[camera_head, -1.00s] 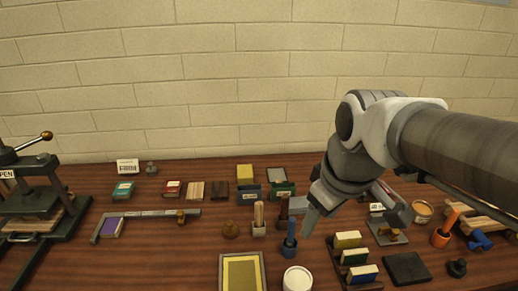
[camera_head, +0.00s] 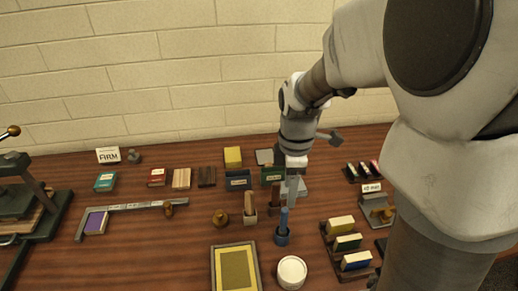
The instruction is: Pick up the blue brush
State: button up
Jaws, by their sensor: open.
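The blue brush (camera_head: 284,215) stands upright in a small blue holder (camera_head: 282,238) on the wooden table, near the middle of the view. My gripper (camera_head: 291,198) points down just above and beside the brush's upper end. Its fingers are open and overlap the top of the brush in the picture. I cannot tell whether they touch it or are around it.
A brown brush (camera_head: 274,200) and a tan-handled one (camera_head: 250,206) stand close on the left. A round white pot (camera_head: 291,271) and a yellow framed tray (camera_head: 236,272) are in front. A rack of colored blocks (camera_head: 345,244) stands to the right.

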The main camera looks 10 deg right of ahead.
aim_at(285, 210)
notch_tip(285, 210, down, 5)
jog(key=shift+f, duration=0.15)
jog(key=shift+w+a+f, duration=0.1)
jog(key=shift+w+f, duration=0.05)
jog(key=shift+f, duration=1.2)
jog(key=shift+w+a+f, duration=0.1)
jog(key=shift+w+f, duration=0.05)
jog(key=shift+f, duration=1.2)
jog(key=shift+c, duration=0.4)
grip_shut()
